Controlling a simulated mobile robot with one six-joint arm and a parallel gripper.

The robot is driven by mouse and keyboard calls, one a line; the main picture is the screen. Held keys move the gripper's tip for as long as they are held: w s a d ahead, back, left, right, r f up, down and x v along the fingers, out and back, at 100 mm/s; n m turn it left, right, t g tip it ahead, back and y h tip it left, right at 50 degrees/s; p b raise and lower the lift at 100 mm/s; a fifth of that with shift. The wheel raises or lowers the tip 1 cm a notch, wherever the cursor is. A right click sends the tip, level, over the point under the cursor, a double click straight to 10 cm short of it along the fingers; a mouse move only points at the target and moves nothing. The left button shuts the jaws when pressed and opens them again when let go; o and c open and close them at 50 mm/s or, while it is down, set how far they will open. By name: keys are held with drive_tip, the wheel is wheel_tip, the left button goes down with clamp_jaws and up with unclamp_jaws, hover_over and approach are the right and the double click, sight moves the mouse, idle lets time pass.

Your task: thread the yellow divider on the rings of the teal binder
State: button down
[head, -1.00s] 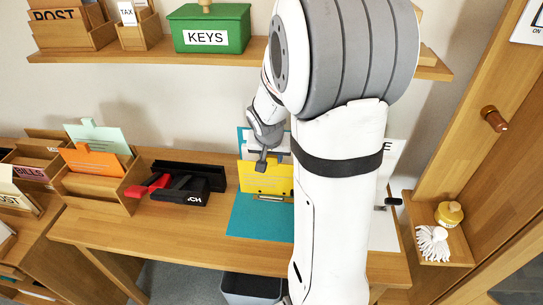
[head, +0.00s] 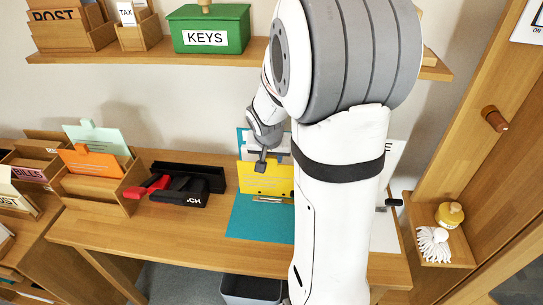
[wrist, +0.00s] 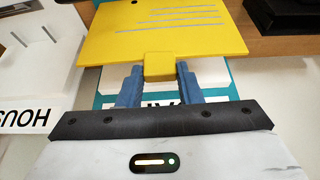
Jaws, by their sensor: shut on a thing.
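The yellow divider (head: 265,178) is a flat sheet with printed lines and a tab. My gripper (head: 262,163) is shut on its tab; the wrist view shows the tab (wrist: 159,66) between the blue fingers (wrist: 159,84). The teal binder (head: 258,218) lies open on the desk, with papers on its far part. Its metal rings (head: 270,199) show just at the divider's near edge. I cannot tell whether the rings pass through the divider's holes. In the wrist view the divider (wrist: 165,30) hides the rings.
A black hole punch (head: 183,190) with a red part and a black tray stand left of the binder. A wooden sorter (head: 98,185) with orange and mint cards is further left. My arm hides the binder's right side. The desk front (head: 150,230) is clear.

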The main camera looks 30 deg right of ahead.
drive_tip(key=shift+w+d, duration=0.45)
drive_tip(key=shift+w, duration=0.25)
drive_tip(key=shift+w+d, duration=0.45)
drive_tip(key=shift+w, duration=0.25)
drive_tip(key=shift+w+d, duration=0.45)
drive_tip(key=shift+w, duration=0.25)
idle(1.5)
drive_tip(key=shift+g+p, duration=0.3)
drive_tip(key=shift+p, duration=1.25)
drive_tip(key=shift+w+d+b, duration=0.1)
drive_tip(key=shift+w+b, duration=0.05)
drive_tip(key=shift+b, duration=0.15)
idle(1.0)
idle(0.3)
drive_tip(key=shift+c, duration=2.3)
unclamp_jaws()
